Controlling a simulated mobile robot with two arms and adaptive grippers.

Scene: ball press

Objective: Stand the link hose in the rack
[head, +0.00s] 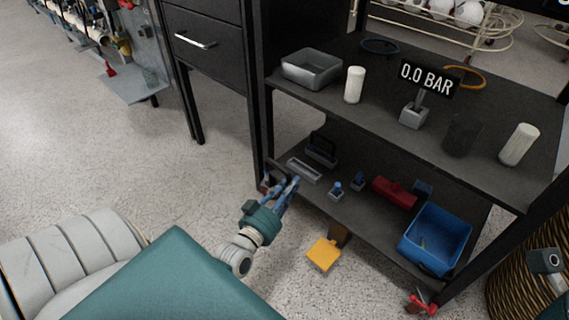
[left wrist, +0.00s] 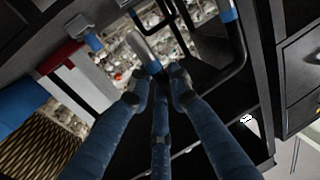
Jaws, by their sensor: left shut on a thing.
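My left gripper (head: 290,184), with blue fingers, is at the left front edge of the lower shelf. It is shut on a dark bent hose (head: 275,169), which I take for the link hose. In the left wrist view the hose (left wrist: 239,50) curves from the fingers (left wrist: 162,85) to the upper right, with a blue band near its upper end. The fingers hide the gripped part. A narrow grey holder (head: 304,170) lies on the shelf just beyond the gripper. Behind it stands a dark rack-like piece (head: 321,149); I cannot tell which is the rack. My right gripper is not in view.
The lower shelf also carries small blue-topped fittings (head: 336,190), a red block (head: 394,192) and a blue bin (head: 436,238). The upper shelf (head: 385,98) is close above. A dark shelf post (head: 258,100) stands near my gripper. A yellow-orange piece (head: 323,254) is below the shelf front.

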